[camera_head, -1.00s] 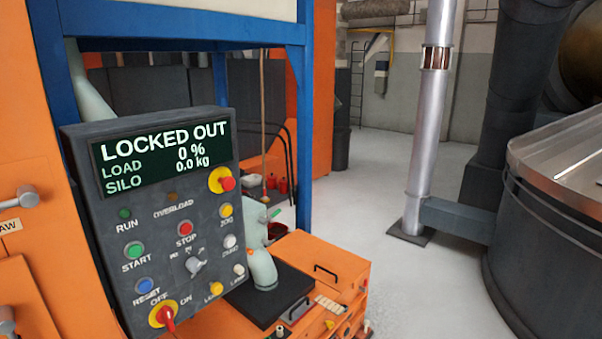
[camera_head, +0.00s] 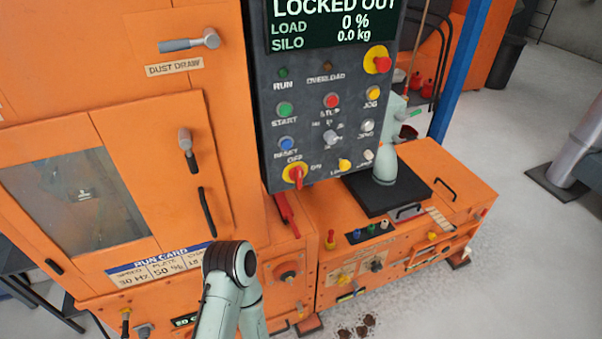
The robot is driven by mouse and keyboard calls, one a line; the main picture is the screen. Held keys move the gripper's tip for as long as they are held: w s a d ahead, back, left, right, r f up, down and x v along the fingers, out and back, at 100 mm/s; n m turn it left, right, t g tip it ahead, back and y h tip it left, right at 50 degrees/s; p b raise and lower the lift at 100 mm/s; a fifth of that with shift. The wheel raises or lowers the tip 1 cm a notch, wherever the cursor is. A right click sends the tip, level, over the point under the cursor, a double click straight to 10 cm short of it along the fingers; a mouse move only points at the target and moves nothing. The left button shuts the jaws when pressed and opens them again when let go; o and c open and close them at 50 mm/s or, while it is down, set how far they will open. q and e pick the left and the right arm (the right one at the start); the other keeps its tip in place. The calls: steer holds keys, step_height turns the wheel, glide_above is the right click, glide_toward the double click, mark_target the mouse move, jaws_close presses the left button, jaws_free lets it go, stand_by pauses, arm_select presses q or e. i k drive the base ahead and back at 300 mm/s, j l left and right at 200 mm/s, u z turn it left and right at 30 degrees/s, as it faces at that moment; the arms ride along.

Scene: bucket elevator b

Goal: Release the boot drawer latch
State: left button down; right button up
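I cannot tell which part is the boot drawer latch. The low orange housing (camera_head: 300,255) has a round orange-red knob (camera_head: 288,272) on its front, right of my pale green arm. A red lever (camera_head: 285,213) stands up just below the control panel. Small yellow and dark knobs (camera_head: 376,265) sit further right on the front. A dark label (camera_head: 190,321) at the bottom is partly hidden by my arm. One pale green arm link with a dark joint band comes up from the bottom edge. Neither gripper shows.
The control panel (camera_head: 262,110) reads LOCKED OUT, with its red switch (camera_head: 295,175) near OFF. An orange cabinet door with a window (camera_head: 75,195) and black handle (camera_head: 206,212) stands left. Open floor lies right, with dark clumps (camera_head: 358,330) in front.

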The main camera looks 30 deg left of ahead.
mark_target(298, 304)
steer(key=u, duration=1)
steer(key=i+l+u, duration=0.15)
steer(key=l, duration=0.4)
steer(key=i+l+u, duration=0.15)
steer(key=l, duration=0.4)
steer(key=i+l+u, duration=0.2)
steer(key=l, duration=0.4)
steer(key=i+l+u, duration=0.15)
steer(key=l, duration=0.45)
steer(key=i+l+u, duration=0.15)
steer(key=l, duration=0.45)
steer(key=k, duration=0.05)
